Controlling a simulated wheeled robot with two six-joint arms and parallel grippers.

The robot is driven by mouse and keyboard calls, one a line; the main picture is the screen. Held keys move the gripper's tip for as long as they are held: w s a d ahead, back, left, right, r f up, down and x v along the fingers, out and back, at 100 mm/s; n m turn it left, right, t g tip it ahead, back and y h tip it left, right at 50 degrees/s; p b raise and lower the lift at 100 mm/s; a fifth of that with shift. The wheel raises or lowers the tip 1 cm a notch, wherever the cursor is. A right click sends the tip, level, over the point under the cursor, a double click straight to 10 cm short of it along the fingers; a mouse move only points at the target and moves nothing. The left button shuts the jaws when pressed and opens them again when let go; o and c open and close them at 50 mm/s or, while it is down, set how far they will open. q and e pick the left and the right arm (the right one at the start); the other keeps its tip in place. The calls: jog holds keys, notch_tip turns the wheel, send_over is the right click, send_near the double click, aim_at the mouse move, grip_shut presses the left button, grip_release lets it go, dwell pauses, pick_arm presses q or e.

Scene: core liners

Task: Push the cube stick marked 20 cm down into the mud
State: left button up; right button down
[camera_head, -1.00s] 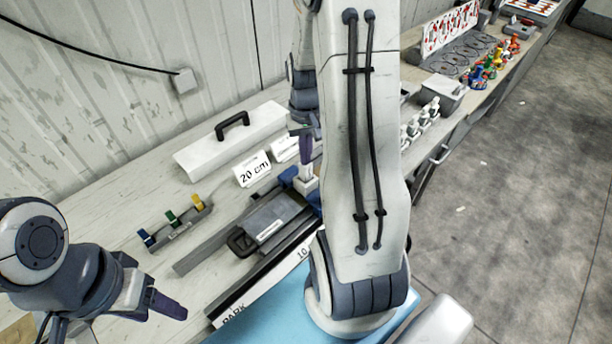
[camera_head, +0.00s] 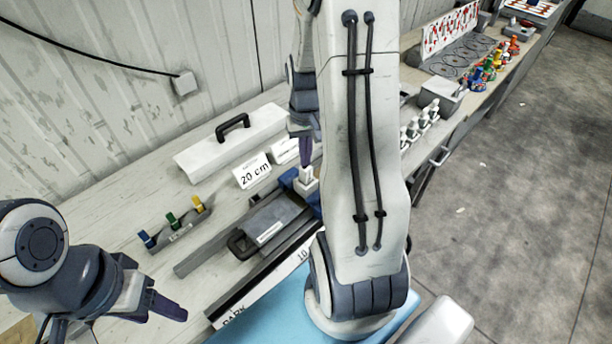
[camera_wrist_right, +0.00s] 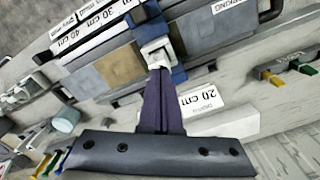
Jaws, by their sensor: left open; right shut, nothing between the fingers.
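A white cube-topped stick (camera_head: 306,178) stands in a blue holder (camera_head: 288,180) on the long grey liner. It also shows in the right wrist view (camera_wrist_right: 156,50), with the blue holder (camera_wrist_right: 150,20) around it. My right gripper (camera_head: 305,162) is shut and empty, its purple fingertips (camera_wrist_right: 160,72) pointing down at the white top. They are at or just above the top; I cannot tell whether they touch. A card reading 20 cm (camera_head: 252,170) stands behind the liner. A brownish patch, perhaps mud, (camera_wrist_right: 122,67) lies beside the holder. My left gripper (camera_head: 162,304) is open and empty at lower left.
A white case with a black handle (camera_head: 230,143) stands at the back. A rack with blue, green and yellow clips (camera_head: 178,228) sits to the left. My right arm hides the middle.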

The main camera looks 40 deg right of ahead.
notch_tip(320, 180, up, 6)
jog(key=p, duration=0.5)
jog(key=shift+r, duration=0.1)
dwell(0.4)
jog(key=shift+a, duration=0.1)
jog(key=s+a+r+n+b, duration=0.15)
jog(key=a+n+b, duration=0.4)
jog(key=a, duration=1.45)
jog(key=s+a+n+y+b, duration=0.1)
jog(key=s+a+n+b, duration=0.2)
jog(key=s+a+n, duration=0.3)
jog(key=s+a+f, duration=0.1)
jog(key=s+a, duration=0.4)
jog(key=s, duration=0.4)
jog(key=shift+n, duration=0.35)
